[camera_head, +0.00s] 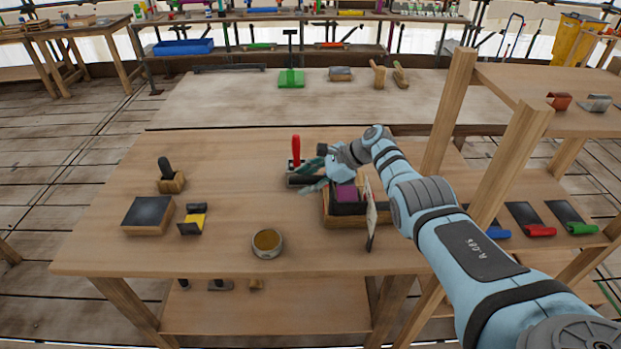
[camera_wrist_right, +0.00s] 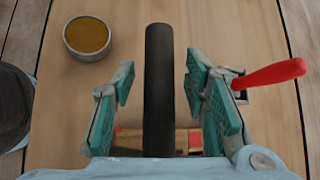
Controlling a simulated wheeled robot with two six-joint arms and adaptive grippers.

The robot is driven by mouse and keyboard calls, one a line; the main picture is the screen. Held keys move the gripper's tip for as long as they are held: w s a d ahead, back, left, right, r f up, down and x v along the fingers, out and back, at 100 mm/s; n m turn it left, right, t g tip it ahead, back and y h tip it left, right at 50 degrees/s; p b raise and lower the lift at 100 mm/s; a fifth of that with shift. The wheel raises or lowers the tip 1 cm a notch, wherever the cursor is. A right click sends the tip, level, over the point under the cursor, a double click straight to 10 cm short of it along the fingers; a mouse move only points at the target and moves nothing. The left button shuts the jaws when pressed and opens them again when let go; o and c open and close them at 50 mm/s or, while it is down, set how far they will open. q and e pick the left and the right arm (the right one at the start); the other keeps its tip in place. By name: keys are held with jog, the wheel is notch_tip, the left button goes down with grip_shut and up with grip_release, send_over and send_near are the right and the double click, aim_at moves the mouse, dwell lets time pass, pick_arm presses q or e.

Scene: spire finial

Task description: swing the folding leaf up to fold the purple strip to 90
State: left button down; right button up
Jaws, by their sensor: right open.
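The purple strip (camera_head: 345,194) lies on the dark top of a wooden-sided folding block (camera_head: 343,220), near the table's right side. A dark bar (camera_head: 301,181) sticks out to the left of the block; I take it for the leaf's handle. My right gripper (camera_head: 312,176) is open at this bar. In the right wrist view the bar (camera_wrist_right: 159,85) runs between the two teal-padded fingers (camera_wrist_right: 160,98), with a gap on each side. The leaf itself is mostly hidden by my gripper, and its angle cannot be told. My left gripper is out of view.
A red-handled tool (camera_head: 296,150) stands upright close behind my gripper. A thin upright plate (camera_head: 371,215) stands at the block's right side. A round tin (camera_head: 267,242) sits at the front. A wooden shelf post (camera_head: 450,110) is close to my right arm.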

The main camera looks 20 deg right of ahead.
jog(key=v, duration=1.2)
